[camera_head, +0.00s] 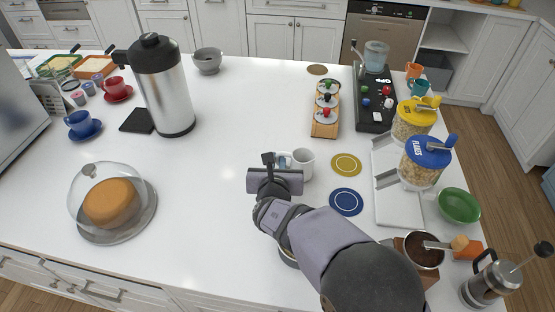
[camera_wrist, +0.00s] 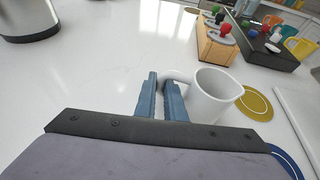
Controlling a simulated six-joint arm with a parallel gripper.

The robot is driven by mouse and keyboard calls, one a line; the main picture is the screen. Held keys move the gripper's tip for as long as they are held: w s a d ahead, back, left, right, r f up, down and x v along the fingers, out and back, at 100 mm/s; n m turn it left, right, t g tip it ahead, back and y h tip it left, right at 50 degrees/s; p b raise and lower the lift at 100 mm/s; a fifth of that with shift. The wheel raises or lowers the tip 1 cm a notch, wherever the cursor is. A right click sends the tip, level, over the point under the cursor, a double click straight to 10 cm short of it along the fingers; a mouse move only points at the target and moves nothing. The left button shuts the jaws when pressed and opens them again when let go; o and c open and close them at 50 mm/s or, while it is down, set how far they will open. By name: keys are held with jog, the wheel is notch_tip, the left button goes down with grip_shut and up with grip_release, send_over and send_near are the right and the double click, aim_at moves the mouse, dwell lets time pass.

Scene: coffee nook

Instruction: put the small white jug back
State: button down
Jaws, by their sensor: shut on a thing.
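The small white jug (camera_head: 303,164) is a plain cup-shaped vessel with a side handle, near the middle of the white counter. It also shows in the wrist view (camera_wrist: 212,96), to the right of the fingers. My gripper (camera_head: 282,163) is shut on the jug's handle; its two blue fingers (camera_wrist: 160,85) close around it in the wrist view. The jug looks roughly upright. I cannot tell whether its base touches the counter. A yellow round coaster (camera_head: 346,164) and a blue round coaster (camera_head: 346,202) lie just right of the jug, both bare.
A wooden rack (camera_head: 325,128) with coloured knobs stands behind the jug; a brown disc (camera_head: 317,70) lies farther back. A dark machine (camera_head: 375,105) and cereal dispensers (camera_head: 422,165) are at right. A steel urn (camera_head: 165,95) and domed cake (camera_head: 112,203) are left. Centre-left counter is clear.

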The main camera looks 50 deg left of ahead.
jog(key=shift+f+b, duration=0.2)
jog(key=shift+b, duration=0.2)
jog(key=c, duration=1.8)
grip_release()
jog(key=shift+c, duration=0.2)
jog(key=shift+r+p, duration=0.1)
jog(key=shift+p, duration=0.55)
jog(key=shift+s+d, duration=0.15)
jog(key=b+v, duration=0.2)
jog(key=v, duration=0.2)
jog(key=shift+b+v, duration=0.7)
jog(key=shift+v, duration=0.75)
jog(key=shift+d+r, duration=0.1)
